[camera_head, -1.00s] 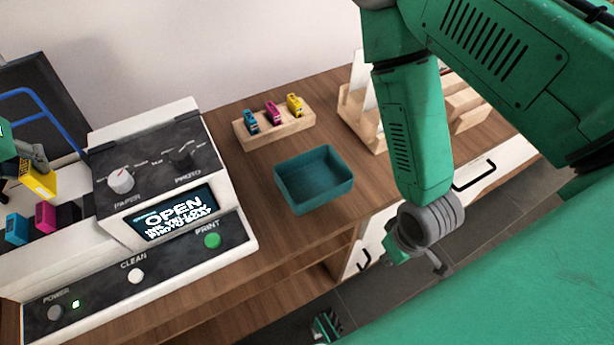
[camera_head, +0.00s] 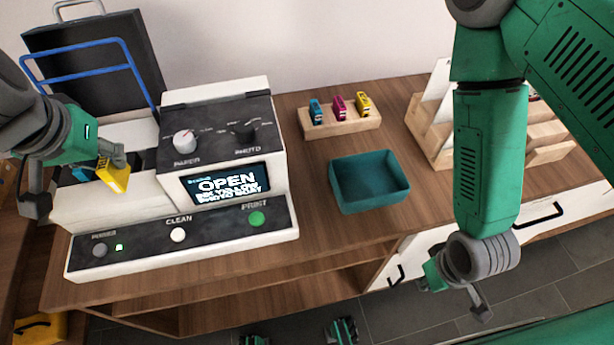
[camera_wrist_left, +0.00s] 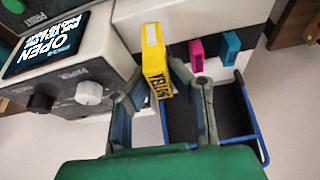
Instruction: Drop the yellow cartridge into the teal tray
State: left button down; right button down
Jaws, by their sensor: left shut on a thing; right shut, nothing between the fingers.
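My left gripper (camera_head: 108,166) is shut on the yellow cartridge (camera_head: 117,178), at the left part of the printer. In the left wrist view, the cartridge (camera_wrist_left: 154,62) is between the two fingers (camera_wrist_left: 166,92), with "YELLOW" on its side. I cannot tell whether it still touches the printer. The teal tray (camera_head: 374,199) stands on the wooden table, right of the printer, and looks empty. My right gripper (camera_head: 454,293) is shut and empty, beyond the table's front edge, right of and below the tray.
The printer (camera_head: 226,238) displays "OPEN". Magenta (camera_wrist_left: 196,55) and cyan (camera_wrist_left: 230,47) cartridges sit beside the held one. A wooden holder (camera_head: 343,126) with cyan, magenta and yellow cartridges stands behind the tray. A wooden rack (camera_head: 428,135) stands right. Bare tabletop lies between printer and tray.

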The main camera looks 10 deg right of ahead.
aim_at(352, 189)
jog(key=k+l, duration=0.35)
jog(key=k+l+u, duration=0.1)
jog(key=k+l, duration=0.2)
jog(key=l, duration=0.25)
jog(key=i+l, duration=0.1)
jog(key=l, duration=0.8)
jog(key=i+l+u, duration=0.15)
jog(key=l, duration=0.75)
jog(key=i+l, duration=0.1)
